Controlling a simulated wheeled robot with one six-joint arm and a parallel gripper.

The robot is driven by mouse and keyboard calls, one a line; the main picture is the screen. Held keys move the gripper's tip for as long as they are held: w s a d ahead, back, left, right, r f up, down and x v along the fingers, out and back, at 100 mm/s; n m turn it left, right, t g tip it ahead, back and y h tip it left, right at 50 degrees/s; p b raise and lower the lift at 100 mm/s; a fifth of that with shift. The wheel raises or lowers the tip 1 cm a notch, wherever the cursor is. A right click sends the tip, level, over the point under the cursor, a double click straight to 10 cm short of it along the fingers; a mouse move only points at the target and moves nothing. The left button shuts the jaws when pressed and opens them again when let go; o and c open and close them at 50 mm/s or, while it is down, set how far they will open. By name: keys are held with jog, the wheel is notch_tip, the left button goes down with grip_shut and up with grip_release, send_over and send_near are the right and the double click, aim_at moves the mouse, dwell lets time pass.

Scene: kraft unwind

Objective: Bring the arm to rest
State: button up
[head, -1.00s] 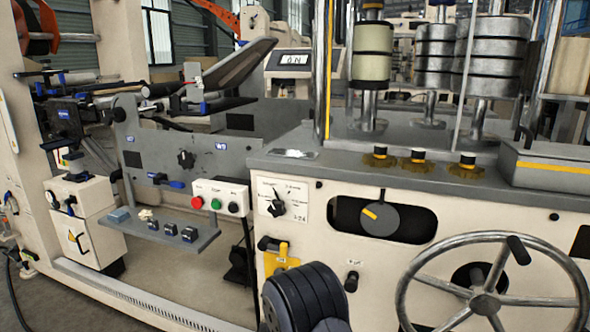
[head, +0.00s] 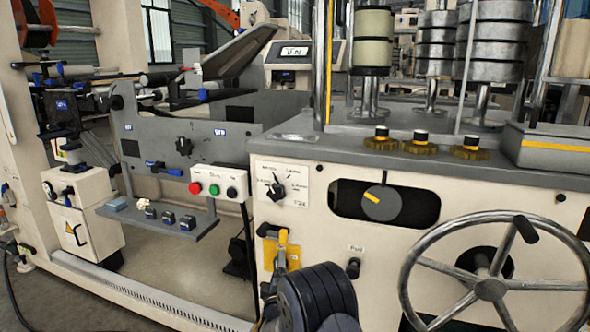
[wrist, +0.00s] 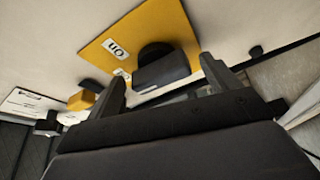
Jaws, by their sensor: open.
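My gripper (wrist: 162,70) shows in the wrist view with its two dark fingers apart. A yellow plate (wrist: 110,47) with an "ON" label, upside down in this view, lies beyond the fingers. A black handle (wrist: 162,68) on that plate appears between the fingertips; I cannot tell whether they touch it. In the head view the yellow plate (head: 293,253) is on the cream machine front, low in the middle. My dark ribbed arm (head: 318,295) rises in front of it at the bottom edge and hides my gripper there.
A large metal handwheel (head: 490,289) stands out at the right. A black knob (head: 353,268) sits right of the yellow plate. The push-button box (head: 215,190) and a small shelf (head: 165,225) project at the left. A rotary selector (head: 276,190) is above the plate.

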jog(key=s+f+m+t+h, duration=0.1)
jog(key=s+f+m, duration=0.2)
jog(key=s+m, duration=0.4)
jog(key=s, duration=0.3)
jog(key=shift+a+m+h, duration=0.2)
jog(key=shift+m+h, duration=0.1)
jog(key=shift+r, duration=0.1)
dwell(0.4)
